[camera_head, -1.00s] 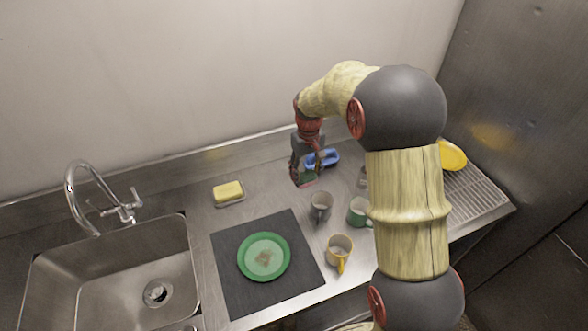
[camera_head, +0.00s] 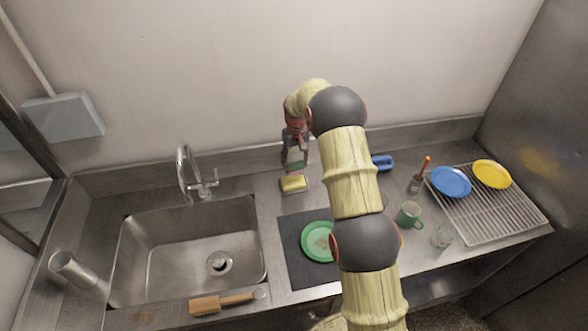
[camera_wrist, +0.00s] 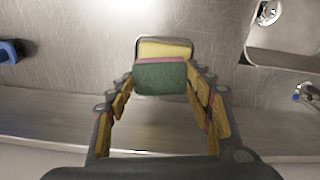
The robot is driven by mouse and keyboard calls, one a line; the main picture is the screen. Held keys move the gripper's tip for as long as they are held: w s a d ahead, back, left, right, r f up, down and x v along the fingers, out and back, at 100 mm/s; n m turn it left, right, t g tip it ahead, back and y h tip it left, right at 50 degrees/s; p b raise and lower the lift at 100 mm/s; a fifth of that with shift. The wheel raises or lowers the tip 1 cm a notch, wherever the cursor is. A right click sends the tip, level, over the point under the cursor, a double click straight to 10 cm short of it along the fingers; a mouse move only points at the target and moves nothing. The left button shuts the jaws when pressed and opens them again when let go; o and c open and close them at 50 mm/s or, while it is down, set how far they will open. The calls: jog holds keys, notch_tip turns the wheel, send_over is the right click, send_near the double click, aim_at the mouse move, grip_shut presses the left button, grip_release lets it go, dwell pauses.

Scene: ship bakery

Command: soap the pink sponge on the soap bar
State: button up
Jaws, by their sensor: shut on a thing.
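My gripper (camera_head: 295,163) is shut on the pink sponge, just above and behind the soap bar in the head view. In the wrist view the sponge (camera_wrist: 160,78) shows a dark green face and a pink edge between the fingers. The yellow soap bar (camera_head: 293,183) lies in a small metal dish (camera_head: 303,189) on the counter, right of the sink. In the wrist view the soap bar (camera_wrist: 163,50) shows just beyond the sponge, partly hidden by it. I cannot tell whether the two touch.
The sink (camera_head: 150,245) with its tap (camera_head: 186,175) is left of the soap. A green plate (camera_head: 316,240) lies on a dark mat (camera_head: 300,275) in front. Blue (camera_head: 452,181) and yellow (camera_head: 492,174) plates lie on the rack at right. A green mug (camera_head: 410,214) stands right of my arm.

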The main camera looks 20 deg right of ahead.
jog(key=shift+w+a+r, duration=0.1)
jog(key=shift+w+a, duration=0.3)
jog(key=shift+a, duration=0.05)
jog(key=shift+d+f+b, duration=0.1)
jog(key=shift+f+b, duration=1)
jog(key=shift+f, duration=1.85)
jog(key=shift+f+b, duration=0.3)
jog(key=shift+f, duration=0.25)
jog(key=shift+r, duration=0.1)
jog(key=shift+r+p, duration=1.35)
jog(key=shift+r, duration=2.15)
jog(key=shift+s+f, duration=0.15)
